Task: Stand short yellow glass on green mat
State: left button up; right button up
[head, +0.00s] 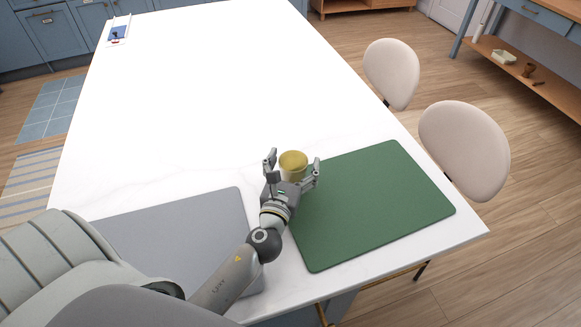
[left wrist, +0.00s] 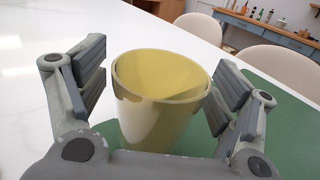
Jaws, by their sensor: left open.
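The short yellow glass (head: 293,161) looks upright and empty at the far left corner of the green mat (head: 375,205). My left gripper (head: 293,166) is open around it, one finger on each side. In the left wrist view the glass (left wrist: 155,95) stands between the two finger pads, with a gap on its left and the right pad very near its rim. White table shows left of it and the green mat (left wrist: 285,105) to the right. Its base is hidden, so I cannot tell whether it rests on the mat. My right gripper is not in view.
A grey mat (head: 175,235) lies on the white table (head: 210,90) at the near left, under my arm. A small blue and white item (head: 118,33) lies at the far left corner. Two pale chairs (head: 465,150) stand along the right edge. The table's middle is clear.

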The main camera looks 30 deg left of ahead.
pick_arm(q)
jog(key=shift+s+d, duration=0.1)
jog(key=shift+s, duration=0.15)
jog(key=b+v, duration=0.3)
jog(key=v, duration=0.7)
jog(key=shift+s+b, duration=0.1)
jog(key=shift+b, duration=0.25)
jog(key=shift+s+d+r, duration=0.1)
jog(key=shift+s+d, duration=0.05)
jog(key=shift+s, duration=0.5)
